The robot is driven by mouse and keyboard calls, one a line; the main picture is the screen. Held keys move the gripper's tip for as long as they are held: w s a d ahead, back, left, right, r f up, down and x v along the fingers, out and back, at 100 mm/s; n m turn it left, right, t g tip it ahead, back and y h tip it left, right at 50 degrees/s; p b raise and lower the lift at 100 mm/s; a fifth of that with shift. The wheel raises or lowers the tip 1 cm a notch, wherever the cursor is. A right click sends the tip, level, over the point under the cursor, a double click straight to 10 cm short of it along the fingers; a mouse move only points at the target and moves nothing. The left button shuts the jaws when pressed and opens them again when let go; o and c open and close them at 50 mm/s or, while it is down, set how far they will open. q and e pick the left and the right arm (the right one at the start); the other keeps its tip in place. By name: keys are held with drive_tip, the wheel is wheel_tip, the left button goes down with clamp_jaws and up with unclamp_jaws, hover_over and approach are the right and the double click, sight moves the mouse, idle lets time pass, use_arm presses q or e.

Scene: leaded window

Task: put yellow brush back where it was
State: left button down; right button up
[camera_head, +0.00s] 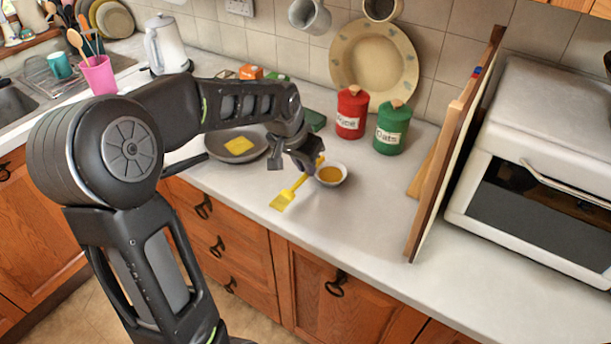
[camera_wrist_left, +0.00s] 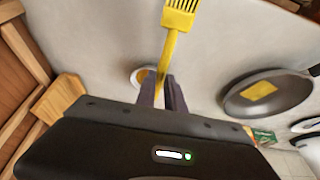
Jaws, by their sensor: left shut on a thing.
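The yellow brush (camera_head: 288,193) is in my left gripper (camera_head: 309,176), which is shut on its handle. In the head view its bristle end points down and left, over the counter in front of a small white bowl (camera_head: 332,174) of amber liquid. In the left wrist view the brush (camera_wrist_left: 176,28) extends away from the fingers (camera_wrist_left: 163,92), bristles at the top edge. The bowl (camera_wrist_left: 139,77) shows partly behind the fingers there. I cannot tell how high the brush is above the counter. My right gripper is not in view.
A dark pan (camera_head: 222,153) with a yellow square piece stands left of the gripper, partly behind my arm. Red (camera_head: 351,112) and green (camera_head: 392,128) canisters stand behind the bowl. Upright boards (camera_head: 450,160) and a white oven (camera_head: 545,170) are at right. The front counter (camera_head: 350,220) is clear.

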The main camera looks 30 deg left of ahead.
sight(304, 175)
use_arm(q)
wheel_tip(304, 175, down, 4)
drive_tip(key=shift+r+p, duration=0.2)
drive_tip(key=shift+p, duration=0.2)
drive_tip(key=shift+f+b, duration=0.6)
drive_tip(key=c, duration=1.4)
unclamp_jaws()
drive_tip(key=shift+r, duration=0.1)
drive_tip(key=shift+c, duration=0.2)
